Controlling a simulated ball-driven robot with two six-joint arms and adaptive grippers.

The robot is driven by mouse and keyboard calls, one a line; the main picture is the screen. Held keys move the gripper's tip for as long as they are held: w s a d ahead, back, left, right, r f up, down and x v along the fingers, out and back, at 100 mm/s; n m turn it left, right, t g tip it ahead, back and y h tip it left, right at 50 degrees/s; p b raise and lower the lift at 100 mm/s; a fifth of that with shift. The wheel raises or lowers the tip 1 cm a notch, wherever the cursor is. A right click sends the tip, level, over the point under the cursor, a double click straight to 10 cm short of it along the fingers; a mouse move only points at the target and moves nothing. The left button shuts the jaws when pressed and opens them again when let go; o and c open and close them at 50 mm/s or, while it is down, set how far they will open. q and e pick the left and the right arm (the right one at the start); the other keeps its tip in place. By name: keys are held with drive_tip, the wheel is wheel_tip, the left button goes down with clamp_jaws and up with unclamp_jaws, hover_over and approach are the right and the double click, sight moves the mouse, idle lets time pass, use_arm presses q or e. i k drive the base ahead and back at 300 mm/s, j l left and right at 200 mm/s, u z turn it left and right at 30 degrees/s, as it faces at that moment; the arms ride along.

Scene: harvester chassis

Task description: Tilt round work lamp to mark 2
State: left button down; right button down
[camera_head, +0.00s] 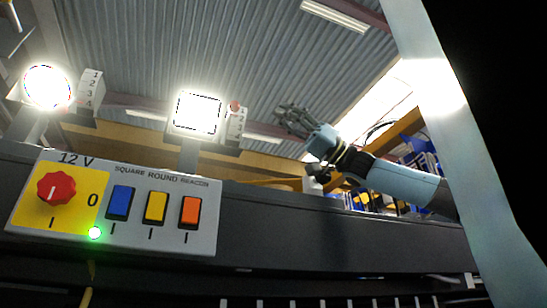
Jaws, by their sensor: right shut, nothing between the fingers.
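The round work lamp (47,87) glows white at the left, on a post on top of the dark chassis. A white scale plate (91,89) with marks 1 to 4 stands just right of it; glare hides which mark the lamp's tilt matches. My right gripper (288,117) is shut and empty, raised above the chassis. It is apart from the round lamp and well to its right, beyond the square lamp. My left gripper cannot be made out.
The lit square lamp (197,114) with its own scale plate (236,124) stands between my right gripper and the round lamp. A grey switch panel (150,250) with a red knob (56,189) and coloured rocker switches is on the chassis front (330,245). Shelves with blue bins are behind.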

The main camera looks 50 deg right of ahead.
sight(50, 83)
drive_tip(key=k+l, duration=0.2)
drive_tip(key=k, duration=0.3)
drive_tip(key=k+l, duration=0.15)
drive_tip(key=k, duration=0.3)
